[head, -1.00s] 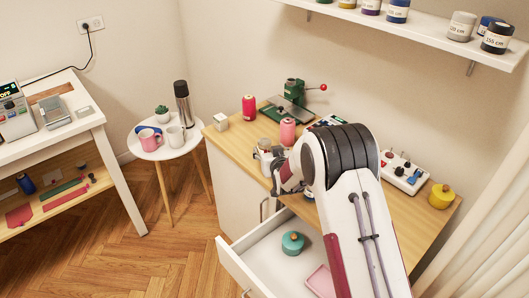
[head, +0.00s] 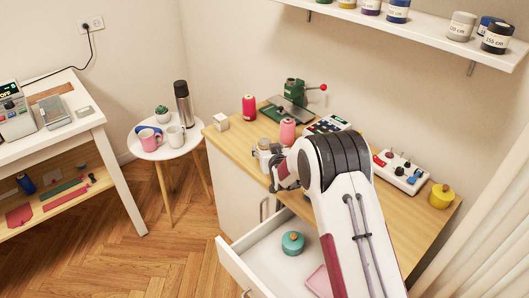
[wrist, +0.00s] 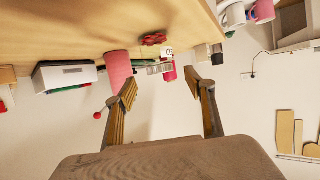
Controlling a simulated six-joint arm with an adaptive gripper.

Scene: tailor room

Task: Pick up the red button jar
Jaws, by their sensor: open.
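A small dark red cluster (wrist: 153,39) shows at the wooden top in the wrist view, ahead of my gripper (wrist: 168,88). It may be the contents of the red button jar; the jar's outline is not clear. In the head view a pale, glass-like jar (head: 263,145) stands at the counter's front edge, partly covered by my gripper (head: 283,173); I cannot tell its contents. My gripper is open, with nothing between its fingers, close to this jar and apart from the red cluster.
A pink spool (head: 287,131), a red spool (head: 249,107) and a green press (head: 293,95) stand behind on the counter. A control box (head: 400,172) and a yellow jar (head: 441,196) are at right. The open drawer (head: 245,272) below holds a teal jar (head: 292,243).

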